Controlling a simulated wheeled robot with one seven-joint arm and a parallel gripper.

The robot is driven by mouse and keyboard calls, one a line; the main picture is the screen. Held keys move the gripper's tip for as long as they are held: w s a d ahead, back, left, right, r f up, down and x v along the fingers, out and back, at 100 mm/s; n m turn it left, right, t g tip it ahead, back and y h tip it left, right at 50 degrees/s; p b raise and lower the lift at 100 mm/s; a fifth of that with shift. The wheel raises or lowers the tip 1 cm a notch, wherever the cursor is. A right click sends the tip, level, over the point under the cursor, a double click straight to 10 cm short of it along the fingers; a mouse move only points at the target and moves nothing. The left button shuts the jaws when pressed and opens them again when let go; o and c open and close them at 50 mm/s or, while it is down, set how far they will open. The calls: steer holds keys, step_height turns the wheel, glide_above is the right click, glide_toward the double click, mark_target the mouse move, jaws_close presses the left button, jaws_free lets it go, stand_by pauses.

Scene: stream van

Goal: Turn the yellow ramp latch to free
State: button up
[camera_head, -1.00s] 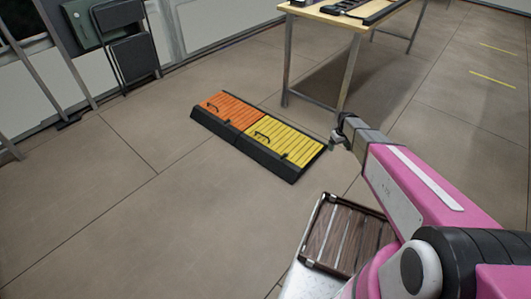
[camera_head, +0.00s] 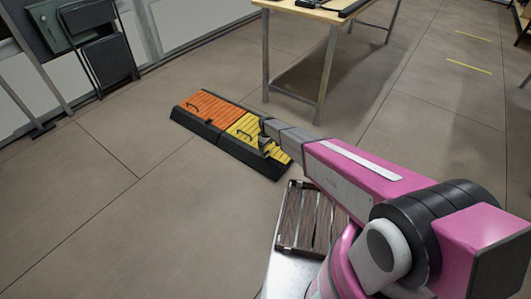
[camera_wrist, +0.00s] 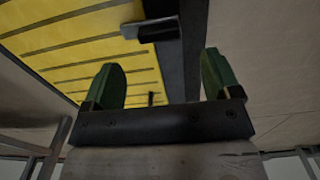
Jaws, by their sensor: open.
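The yellow ramp panel (camera_head: 241,127) lies on the floor, joined to an orange one, in the head view. My gripper (camera_head: 267,150) is over its right part and hides some of it. In the wrist view, the yellow ramp's ribbed surface (camera_wrist: 75,45) fills the upper left. A small grey and black piece (camera_wrist: 155,29), which looks like the latch, sits at the panel's dark edge, beyond my fingertips. My gripper (camera_wrist: 161,60) is open, with its two green fingers apart and nothing seen held between them. I cannot tell which setting the latch is in.
The orange ramp panel (camera_head: 212,106) is at the left of the yellow one. A table (camera_head: 307,11) with metal legs stands behind the ramps. A slatted crate (camera_head: 288,242) is at the near side, under my arm. Folded chairs (camera_head: 107,61) lean at the back left. Floor left of the ramps is clear.

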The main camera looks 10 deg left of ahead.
mark_target(266, 152)
step_height(266, 152, down, 6)
steer(key=shift+f, duration=0.1)
steer(key=shift+d, duration=0.1)
steer(key=c, duration=0.9)
